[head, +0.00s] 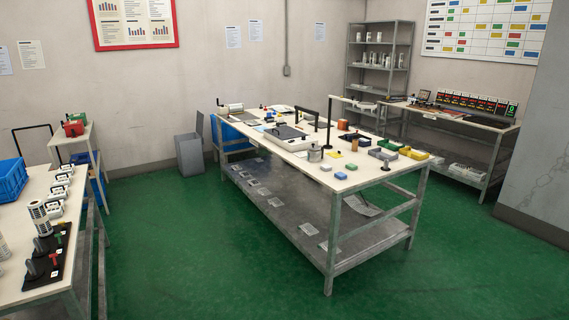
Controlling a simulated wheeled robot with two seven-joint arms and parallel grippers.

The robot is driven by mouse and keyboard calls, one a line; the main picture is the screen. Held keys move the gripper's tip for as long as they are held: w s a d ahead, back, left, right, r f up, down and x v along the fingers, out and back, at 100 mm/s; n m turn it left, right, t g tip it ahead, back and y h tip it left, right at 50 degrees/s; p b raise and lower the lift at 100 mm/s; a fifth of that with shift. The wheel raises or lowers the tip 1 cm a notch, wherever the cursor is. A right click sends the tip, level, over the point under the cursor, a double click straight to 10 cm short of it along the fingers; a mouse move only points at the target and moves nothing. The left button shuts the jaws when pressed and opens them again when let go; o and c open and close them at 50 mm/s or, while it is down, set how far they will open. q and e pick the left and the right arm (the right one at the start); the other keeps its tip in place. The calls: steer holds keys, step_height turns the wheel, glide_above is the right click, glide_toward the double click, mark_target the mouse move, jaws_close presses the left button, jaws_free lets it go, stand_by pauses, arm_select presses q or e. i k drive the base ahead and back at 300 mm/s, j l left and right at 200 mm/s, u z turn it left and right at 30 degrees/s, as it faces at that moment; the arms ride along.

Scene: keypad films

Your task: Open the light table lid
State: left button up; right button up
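A flat, low box with a dark grey top (285,132) lies on the middle of the central workbench (312,163). It looks like the light table with its lid down, but it is small and far off, so I cannot be sure. A small dark knob or handle seems to stand near it; its detail is too small to tell. Neither of my grippers shows in the head view.
The central bench also bears a black stand, coloured blocks and small trays. A left table (30,275) holds a blue crate (12,180). A grey bin (190,153) and a shelf rack (378,65) stand behind. Green floor (200,250) is clear between the tables.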

mark_target(283, 133)
steer(key=i+j+z, duration=0.25)
steer(key=i, duration=0.3)
steer(key=i+j+z, duration=0.2)
steer(key=i, duration=0.35)
steer(key=i+j+z, duration=0.25)
steer(key=i, duration=0.25)
steer(key=j, duration=0.1)
